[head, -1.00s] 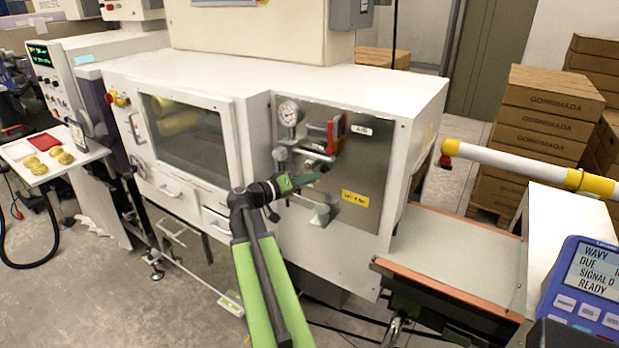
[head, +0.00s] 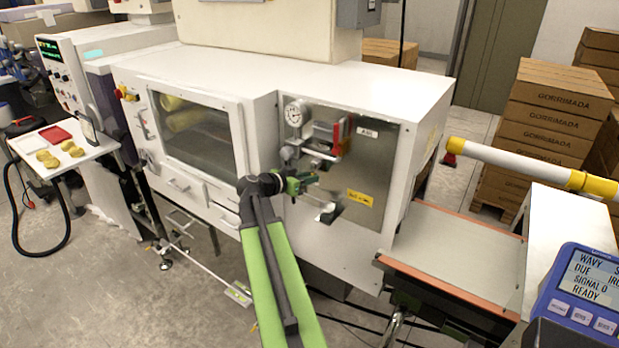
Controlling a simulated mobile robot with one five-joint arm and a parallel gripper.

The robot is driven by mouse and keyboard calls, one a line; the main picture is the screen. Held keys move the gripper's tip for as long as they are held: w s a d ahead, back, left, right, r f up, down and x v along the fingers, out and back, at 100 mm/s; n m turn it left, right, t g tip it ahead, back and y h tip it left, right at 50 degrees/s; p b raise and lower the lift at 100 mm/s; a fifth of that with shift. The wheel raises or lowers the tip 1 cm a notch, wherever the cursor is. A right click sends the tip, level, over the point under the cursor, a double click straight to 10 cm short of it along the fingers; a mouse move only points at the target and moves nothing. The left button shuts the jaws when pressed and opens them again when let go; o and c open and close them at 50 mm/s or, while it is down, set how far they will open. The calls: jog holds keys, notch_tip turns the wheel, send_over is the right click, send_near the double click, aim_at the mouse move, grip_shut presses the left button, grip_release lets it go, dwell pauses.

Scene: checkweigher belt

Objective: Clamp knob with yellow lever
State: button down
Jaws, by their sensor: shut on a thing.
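My gripper (head: 306,181), green and dark, reaches the grey metal panel (head: 375,165) on the front of the white machine. It is shut on a small part there, which I take to be the clamp knob; the jaws mostly hide it. I cannot make out a yellow lever. Just below the jaws a thin metal rod runs to a pale round end (head: 327,206) over a dark patch on the panel. Above the jaws are metal fittings and a red upright part (head: 337,137).
A round gauge (head: 296,114) sits above left of my gripper. A yellow label (head: 359,198) is to its right. A glass-fronted door (head: 195,137) is at left. A conveyor belt (head: 455,258) and a blue display unit (head: 585,290) lie at right.

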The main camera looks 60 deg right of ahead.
jog(key=shift+w, duration=0.1)
dwell(0.4)
jog(key=c, duration=1.5)
grip_release()
jog(key=shift+d, duration=0.1)
jog(key=shift+o, duration=0.2)
jog(key=p+v, duration=0.5)
jog(key=v, duration=1.2)
jog(key=shift+a+p, duration=0.25)
jog(key=shift+p, duration=0.1)
jog(key=shift+r, duration=0.15)
